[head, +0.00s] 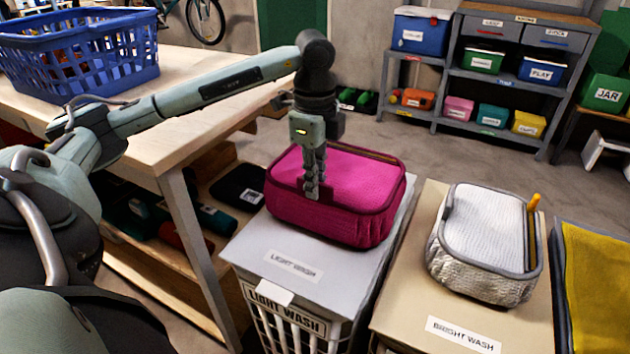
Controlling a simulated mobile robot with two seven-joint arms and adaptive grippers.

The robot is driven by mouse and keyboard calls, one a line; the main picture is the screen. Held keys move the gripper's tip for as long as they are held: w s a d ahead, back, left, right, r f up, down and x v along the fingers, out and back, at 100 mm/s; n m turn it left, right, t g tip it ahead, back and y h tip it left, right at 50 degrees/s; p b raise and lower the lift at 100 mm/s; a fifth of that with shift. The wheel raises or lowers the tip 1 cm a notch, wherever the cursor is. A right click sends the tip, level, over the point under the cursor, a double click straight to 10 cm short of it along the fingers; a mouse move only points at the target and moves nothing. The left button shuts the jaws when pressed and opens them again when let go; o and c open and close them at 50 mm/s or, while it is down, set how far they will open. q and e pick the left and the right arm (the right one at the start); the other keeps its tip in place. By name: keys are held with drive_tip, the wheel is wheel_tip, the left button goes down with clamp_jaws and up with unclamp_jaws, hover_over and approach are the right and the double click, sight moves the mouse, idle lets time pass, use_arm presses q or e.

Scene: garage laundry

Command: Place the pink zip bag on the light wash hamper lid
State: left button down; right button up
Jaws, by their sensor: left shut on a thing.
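The pink zip bag (353,196) is over the light wash hamper lid (290,247), toward its far part. It looks upright and resting on or just above the lid; I cannot tell if they touch. My left gripper (313,193) points down and is shut on the bag's near left side. The lid is pale grey with a "LIGHT WASH" label, and its far part is hidden by the bag. My right gripper is not in view.
A silver zip bag (482,240) sits on the beige bright wash lid (400,315) to the right. A yellow-topped hamper (595,285) stands further right. A wooden workbench (185,95) with a blue basket (85,55) is at left. A shelf with bins (484,60) stands behind.

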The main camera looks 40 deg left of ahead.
use_arm(q)
drive_tip(key=c, duration=1.7)
unclamp_jaws()
drive_tip(key=shift+c, duration=0.2)
drive_tip(key=shift+o, duration=0.5)
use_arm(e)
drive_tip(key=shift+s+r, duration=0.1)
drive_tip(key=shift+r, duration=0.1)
